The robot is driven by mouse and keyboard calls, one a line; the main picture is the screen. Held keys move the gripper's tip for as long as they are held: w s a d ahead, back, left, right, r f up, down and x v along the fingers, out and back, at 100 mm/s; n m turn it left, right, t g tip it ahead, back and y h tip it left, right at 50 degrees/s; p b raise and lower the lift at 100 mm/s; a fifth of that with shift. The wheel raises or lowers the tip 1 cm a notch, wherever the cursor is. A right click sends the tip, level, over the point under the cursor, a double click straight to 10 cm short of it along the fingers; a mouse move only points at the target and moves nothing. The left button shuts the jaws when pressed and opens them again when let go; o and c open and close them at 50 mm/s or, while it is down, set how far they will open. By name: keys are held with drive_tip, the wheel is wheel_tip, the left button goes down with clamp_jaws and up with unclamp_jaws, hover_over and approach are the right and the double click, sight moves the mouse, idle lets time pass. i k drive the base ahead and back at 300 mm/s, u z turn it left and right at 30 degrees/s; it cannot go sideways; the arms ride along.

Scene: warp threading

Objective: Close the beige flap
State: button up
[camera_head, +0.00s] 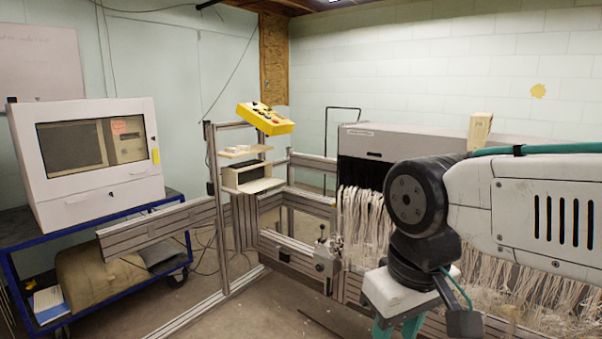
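A small beige upright piece (480,127) stands on top of the long grey housing (390,144) at the right; it looks like the beige flap, raised, though I cannot tell how it is hinged. Its lower part is hidden behind the housing's top or my arm. My arm crosses the right side in front of the housing. The white end with teal parts, apparently my gripper (397,318), hangs at the bottom edge, low and well below the beige piece. Its tips are cut off by the frame, so its opening does not show.
White warp threads (365,220) hang below the housing, partly behind my arm. A metal frame (290,245) carries a yellow control panel (265,118) and a beige shelf box (252,180). A white computer cabinet (90,160) stands on a blue cart (110,225) at left.

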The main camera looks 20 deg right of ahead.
sight(253, 189)
drive_tip(key=z, duration=0.15)
drive_tip(key=i, duration=2.75)
drive_tip(key=z, duration=0.1)
